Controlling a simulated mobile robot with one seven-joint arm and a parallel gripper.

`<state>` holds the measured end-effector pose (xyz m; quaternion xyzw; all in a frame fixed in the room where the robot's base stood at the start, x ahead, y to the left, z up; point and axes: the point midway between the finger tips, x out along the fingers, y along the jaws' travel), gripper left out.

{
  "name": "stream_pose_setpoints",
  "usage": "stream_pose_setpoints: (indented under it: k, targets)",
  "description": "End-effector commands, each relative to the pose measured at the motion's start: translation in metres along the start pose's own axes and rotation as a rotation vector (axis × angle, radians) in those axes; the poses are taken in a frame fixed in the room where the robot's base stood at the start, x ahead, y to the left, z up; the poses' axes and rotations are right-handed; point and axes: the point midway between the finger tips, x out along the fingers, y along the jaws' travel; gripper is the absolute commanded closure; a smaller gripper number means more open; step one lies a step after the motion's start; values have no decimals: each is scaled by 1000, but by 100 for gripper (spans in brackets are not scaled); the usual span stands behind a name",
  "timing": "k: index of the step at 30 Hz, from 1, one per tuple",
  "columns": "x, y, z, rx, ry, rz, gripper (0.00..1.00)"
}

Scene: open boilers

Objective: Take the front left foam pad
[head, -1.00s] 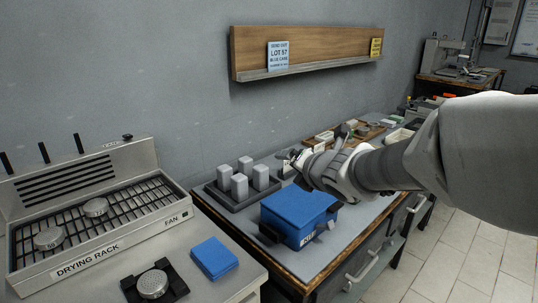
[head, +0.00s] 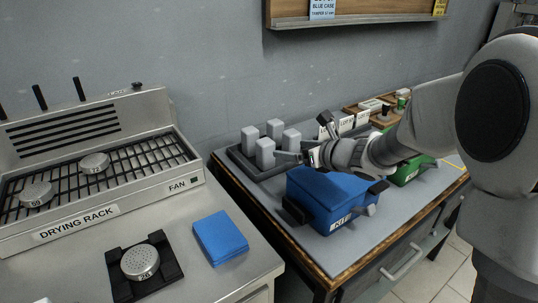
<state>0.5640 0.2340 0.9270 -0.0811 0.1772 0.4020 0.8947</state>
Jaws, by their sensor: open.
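Several upright pale grey blocks, which look like the foam pads, stand in a dark tray (head: 243,166) near the wall end of the bench. The front left pad (head: 265,153) is the nearest one at the left of the front pair. Another front pad (head: 291,139) stands to its right, and two stand behind. My gripper (head: 288,156) is open and points left, just right of the front left pad and close to pad height. It appears empty. Whether its fingertips touch the pad cannot be told from this view, and part of the tray is hidden behind it.
A blue case (head: 325,200) stands just in front of the tray, under my gripper. A green case (head: 408,170) and wooden trays (head: 372,106) are to the right. A drying rack (head: 100,185), blue pads or cloths (head: 220,238) and a round metal piece (head: 140,262) are at left.

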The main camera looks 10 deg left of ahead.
Motion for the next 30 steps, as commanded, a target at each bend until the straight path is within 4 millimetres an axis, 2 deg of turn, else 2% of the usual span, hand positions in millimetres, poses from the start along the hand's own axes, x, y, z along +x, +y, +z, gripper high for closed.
stream_pose_setpoints:
  k: [1,3,10,20,30]
  targets:
    - [14,1,-3,-1,1,4,5]
    - [30,1,-3,1,1,3,5]
    - [75,0,-2,3,1,1,5]
    - [101,-2,0,3,0,0,5]
    - [142,-5,3,3,1,0,5]
